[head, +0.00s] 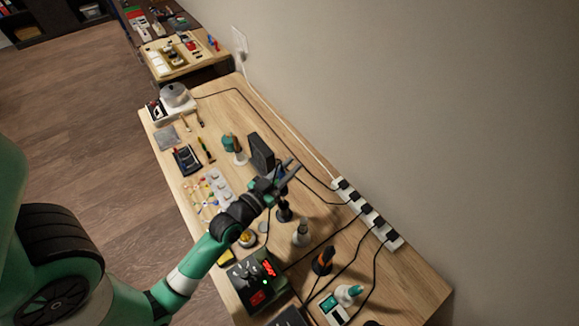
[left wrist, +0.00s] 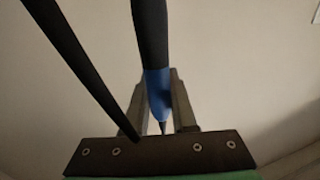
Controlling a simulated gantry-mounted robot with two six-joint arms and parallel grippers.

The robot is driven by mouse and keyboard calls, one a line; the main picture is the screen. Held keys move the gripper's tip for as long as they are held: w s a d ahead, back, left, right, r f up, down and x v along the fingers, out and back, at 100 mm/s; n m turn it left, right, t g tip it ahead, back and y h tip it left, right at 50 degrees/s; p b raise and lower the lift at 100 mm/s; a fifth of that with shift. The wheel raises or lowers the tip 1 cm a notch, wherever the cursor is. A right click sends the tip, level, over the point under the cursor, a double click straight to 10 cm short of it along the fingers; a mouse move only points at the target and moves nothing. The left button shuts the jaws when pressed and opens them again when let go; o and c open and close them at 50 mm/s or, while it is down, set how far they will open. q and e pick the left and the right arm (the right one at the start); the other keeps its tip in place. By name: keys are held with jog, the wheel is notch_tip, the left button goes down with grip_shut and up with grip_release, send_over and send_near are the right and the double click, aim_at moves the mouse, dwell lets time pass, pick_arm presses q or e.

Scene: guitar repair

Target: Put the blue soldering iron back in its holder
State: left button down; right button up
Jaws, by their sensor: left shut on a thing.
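My left gripper (head: 288,172) is over the workbench, in front of a dark upright box. In the left wrist view its two fingers (left wrist: 166,100) are shut on the blue soldering iron (left wrist: 158,82), which has a blue collar and a dark handle. In the head view the iron is mostly hidden by the gripper. A dark stand (head: 284,213) on the bench just below the gripper looks like a holder. I cannot tell whether the iron touches it. My right gripper is not in view.
An orange iron in a dark stand (head: 323,262), a pale stand (head: 300,236) and a red-display station (head: 256,281) are nearby. A power strip (head: 366,213) with black cables runs along the wall. The dark box (head: 261,153) stands behind the gripper.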

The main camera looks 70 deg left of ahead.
pick_arm(q)
jog(key=shift+f+b, duration=2.05)
jog(key=shift+f, duration=0.05)
jog(key=shift+f+b, duration=1.4)
jog(key=shift+f, duration=0.1)
jog(key=shift+f+b, duration=0.7)
jog(key=shift+b, duration=0.1)
jog(key=c, duration=0.6)
grip_release()
jog(key=shift+c, duration=0.2)
